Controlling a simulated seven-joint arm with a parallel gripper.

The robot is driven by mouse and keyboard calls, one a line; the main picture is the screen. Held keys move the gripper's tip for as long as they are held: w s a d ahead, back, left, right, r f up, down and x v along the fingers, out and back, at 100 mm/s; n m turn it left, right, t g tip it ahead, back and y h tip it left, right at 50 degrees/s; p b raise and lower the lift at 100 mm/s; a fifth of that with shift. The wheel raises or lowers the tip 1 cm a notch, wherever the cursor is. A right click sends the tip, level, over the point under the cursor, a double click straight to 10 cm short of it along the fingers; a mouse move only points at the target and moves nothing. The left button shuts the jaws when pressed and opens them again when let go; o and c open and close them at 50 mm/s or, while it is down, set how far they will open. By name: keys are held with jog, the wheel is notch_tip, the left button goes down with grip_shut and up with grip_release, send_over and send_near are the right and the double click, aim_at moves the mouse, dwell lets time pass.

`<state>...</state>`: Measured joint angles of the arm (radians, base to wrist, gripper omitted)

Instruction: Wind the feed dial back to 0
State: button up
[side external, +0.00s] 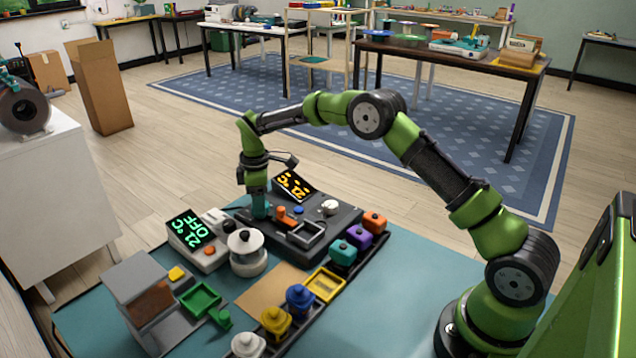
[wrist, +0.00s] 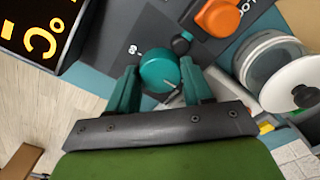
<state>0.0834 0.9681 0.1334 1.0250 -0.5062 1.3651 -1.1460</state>
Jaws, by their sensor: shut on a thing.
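In the wrist view, the feed dial (wrist: 157,70) is a round teal knob with a thin pointer line on its face. It sits on a dark grey machine panel (wrist: 165,22). A small white mark is printed beside it, too small to read surely. My gripper (wrist: 160,76) has its two teal fingers on either side of the dial, shut on it. In the side view, my gripper (side external: 259,208) points down at the left end of the dark machine (side external: 345,222). The dial is hidden by the fingers there.
The machine has a tilted orange-lit display (side external: 292,185) and an orange knob (wrist: 221,17) close by. A white device with a green display (side external: 190,230) and a lidded pot (side external: 247,252) stand left of it. Coloured blocks and jars line the front right. The right mat is clear.

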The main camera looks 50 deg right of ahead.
jog(key=o, duration=1)
jog(key=shift+o, duration=0.2)
notch_tip(320, 180, up, 17)
jog(key=s+a+r+m+t, duration=0.1)
jog(key=s+m, duration=0.3)
jog(key=s, duration=0.7)
jog(key=s+a+r+m+t+y, duration=0.1)
jog(key=s+a+m+t, duration=0.1)
jog(key=s, duration=0.9)
jog(key=s+a+r+m+t+y, duration=0.1)
jog(key=s+m+t, duration=0.3)
jog(key=s+m, duration=0.3)
jog(key=s, duration=0.4)
jog(key=shift+a+r, duration=0.15)
jog(key=shift+r, duration=0.15)
